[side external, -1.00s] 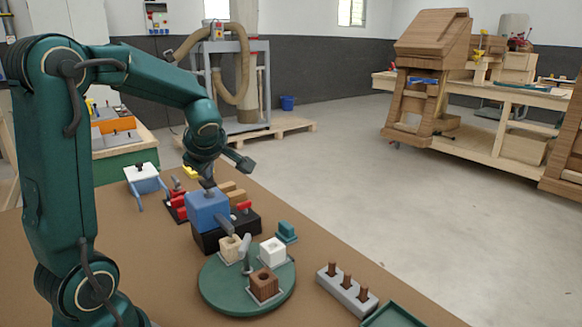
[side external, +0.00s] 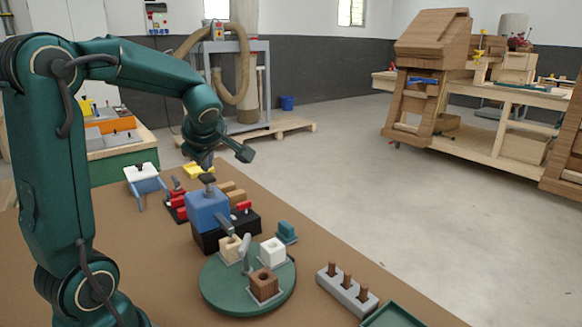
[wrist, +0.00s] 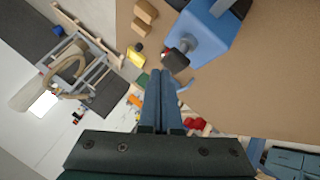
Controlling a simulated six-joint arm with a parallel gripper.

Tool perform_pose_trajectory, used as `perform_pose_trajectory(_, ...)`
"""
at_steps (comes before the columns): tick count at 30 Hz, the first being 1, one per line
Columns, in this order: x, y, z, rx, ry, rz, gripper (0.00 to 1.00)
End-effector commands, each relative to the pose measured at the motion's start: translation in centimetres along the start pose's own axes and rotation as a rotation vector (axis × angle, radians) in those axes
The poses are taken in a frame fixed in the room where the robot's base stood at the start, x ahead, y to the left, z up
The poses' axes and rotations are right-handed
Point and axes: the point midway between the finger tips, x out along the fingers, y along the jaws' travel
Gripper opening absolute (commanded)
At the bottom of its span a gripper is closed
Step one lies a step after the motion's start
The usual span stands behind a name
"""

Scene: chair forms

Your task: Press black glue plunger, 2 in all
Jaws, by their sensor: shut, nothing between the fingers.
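The glue dispenser is a blue block (side external: 207,208) on a black base, with a grey nozzle pointing at the turntable. Its black plunger (side external: 208,178) stands up from the top on a short grey stem. In the wrist view the plunger (wrist: 176,61) shows beside the blue block (wrist: 211,34), close to my fingertips. My gripper (side external: 206,167) is shut and empty, just above the plunger; a small gap seems to separate them. The green round turntable (side external: 222,297) carries a tan, a white (side external: 272,252) and a brown socketed block (side external: 264,285).
A red handle (side external: 243,206) sits on the black base. A teal piece (side external: 287,232) stands behind the turntable. A grey rack (side external: 347,291) holds three brown pegs. Red clamps (side external: 178,205), tan blocks and a yellow piece (side external: 194,171) lie behind the dispenser.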

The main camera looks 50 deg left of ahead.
Motion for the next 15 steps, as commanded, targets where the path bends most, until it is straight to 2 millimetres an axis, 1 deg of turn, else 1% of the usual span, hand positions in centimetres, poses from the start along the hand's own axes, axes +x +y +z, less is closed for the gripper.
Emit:
perform_pose_trajectory(3, -0.33, 0.23, -0.23, -0.002, -0.001, 0.002, 0.00)
perform_pose_trajectory(15, -0.53, 0.41, -0.40, -0.001, 0.000, 0.002, 0.00)
